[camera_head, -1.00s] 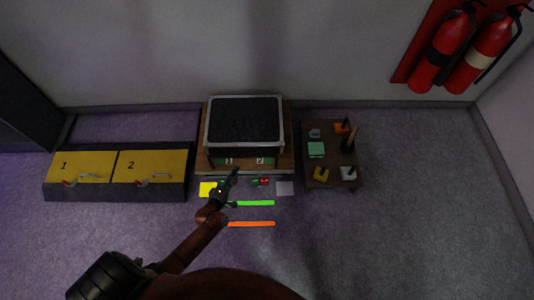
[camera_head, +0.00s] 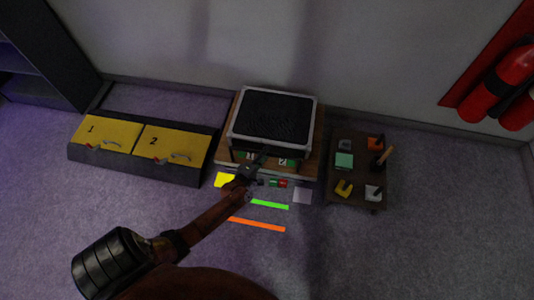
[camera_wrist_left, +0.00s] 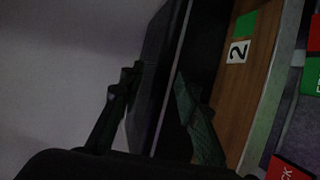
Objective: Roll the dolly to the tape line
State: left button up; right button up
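The dolly (camera_head: 224,151) is a low wooden platform by the wall with a black-topped, light-rimmed case (camera_head: 272,115) on it. Its front edge is short of the green tape line (camera_head: 270,204) on the floor; an orange tape line (camera_head: 257,224) lies nearer me. My left gripper (camera_head: 262,157) is at the case's front. In the left wrist view my left gripper (camera_wrist_left: 155,97) has its fingers spread, with the case's edge (camera_wrist_left: 165,60) showing between them. I cannot tell whether they touch it. My right gripper is not in view.
A yellow-lidded double box (camera_head: 140,150) stands left of the dolly, a small dark table (camera_head: 358,186) with several small items right of it. Yellow (camera_head: 224,180) and grey (camera_head: 302,196) floor squares flank small red and green blocks. Fire extinguishers (camera_head: 497,85) hang at right.

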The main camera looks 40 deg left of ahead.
pick_arm(q)
grip_shut()
dwell(0.3)
dwell(0.4)
